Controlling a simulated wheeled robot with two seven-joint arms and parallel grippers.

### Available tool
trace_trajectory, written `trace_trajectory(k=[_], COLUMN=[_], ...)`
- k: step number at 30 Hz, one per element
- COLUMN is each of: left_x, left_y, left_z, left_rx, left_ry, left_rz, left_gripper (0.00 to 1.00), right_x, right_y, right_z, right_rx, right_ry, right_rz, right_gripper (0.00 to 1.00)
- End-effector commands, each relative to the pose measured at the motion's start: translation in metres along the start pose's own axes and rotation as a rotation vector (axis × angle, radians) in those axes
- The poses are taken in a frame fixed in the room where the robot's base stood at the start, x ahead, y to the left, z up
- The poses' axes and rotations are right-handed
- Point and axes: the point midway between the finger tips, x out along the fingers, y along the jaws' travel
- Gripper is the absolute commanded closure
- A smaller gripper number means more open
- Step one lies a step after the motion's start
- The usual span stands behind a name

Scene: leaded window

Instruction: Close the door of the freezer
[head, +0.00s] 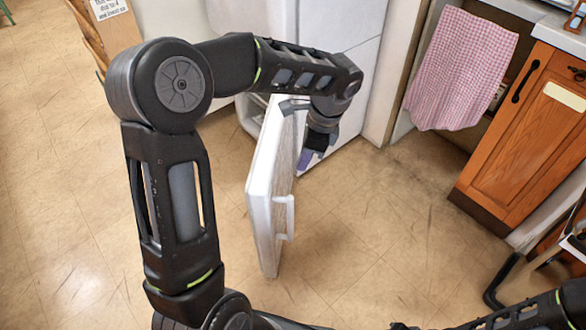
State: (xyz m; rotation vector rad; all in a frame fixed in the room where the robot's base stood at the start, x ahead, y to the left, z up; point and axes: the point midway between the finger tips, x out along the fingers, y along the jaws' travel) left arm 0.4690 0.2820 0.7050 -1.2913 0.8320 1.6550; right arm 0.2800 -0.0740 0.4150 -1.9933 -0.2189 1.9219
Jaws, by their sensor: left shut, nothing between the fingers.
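The freezer (352,115) is a white appliance at the upper middle of the head view. Its white door (262,185) stands open, swung out toward me and seen nearly edge-on. A white handle (285,217) sticks out from the door's right face. My left arm reaches over the top of the door. My left gripper (311,158) points down on the door's right side, close to that face, above and beyond the handle. It is shut and empty; I cannot tell whether it touches the door. The freezer's inside is mostly hidden by the door and my arm. My right gripper is out of view.
A wooden cabinet (525,135) and a hanging pink checked towel (460,68) are at the right. A dark chair-like frame (500,280) is at the lower right. The tiled floor (375,225) is clear between door and cabinet, and also at the left.

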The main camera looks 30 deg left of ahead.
Motion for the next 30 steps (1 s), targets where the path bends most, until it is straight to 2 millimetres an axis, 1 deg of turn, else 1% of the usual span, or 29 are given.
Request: trace_trajectory(k=[5,8,16,17,18,19,22,25,30], left_x=[0.024,0.042,0.098,0.100,0.099,0.099,0.102,0.104,0.104], left_y=[0.001,0.001,0.001,0.001,0.000,0.000,0.001,0.001,0.001], left_z=[0.000,0.000,-0.001,0.002,0.011,0.016,0.028,0.035,0.038], left_rx=[0.000,0.000,0.001,-0.002,-0.006,-0.006,-0.004,-0.002,0.000], left_ry=[0.000,-0.001,0.000,0.001,0.001,0.001,0.001,0.002,0.002], left_rz=[0.005,0.004,0.005,0.003,0.001,0.001,0.002,0.001,0.001], left_gripper=[1.00,1.00,1.00,1.00,1.00,1.00,1.00,1.00,1.00], right_x=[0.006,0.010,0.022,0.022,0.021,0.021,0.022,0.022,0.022], right_y=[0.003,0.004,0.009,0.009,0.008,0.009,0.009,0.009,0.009], right_z=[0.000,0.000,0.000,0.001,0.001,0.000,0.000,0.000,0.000], right_rx=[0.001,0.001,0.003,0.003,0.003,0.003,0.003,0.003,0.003], right_ry=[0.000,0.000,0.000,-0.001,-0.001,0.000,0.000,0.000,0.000], right_rz=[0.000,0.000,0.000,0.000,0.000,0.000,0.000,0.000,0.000], right_gripper=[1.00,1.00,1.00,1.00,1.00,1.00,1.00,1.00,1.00])
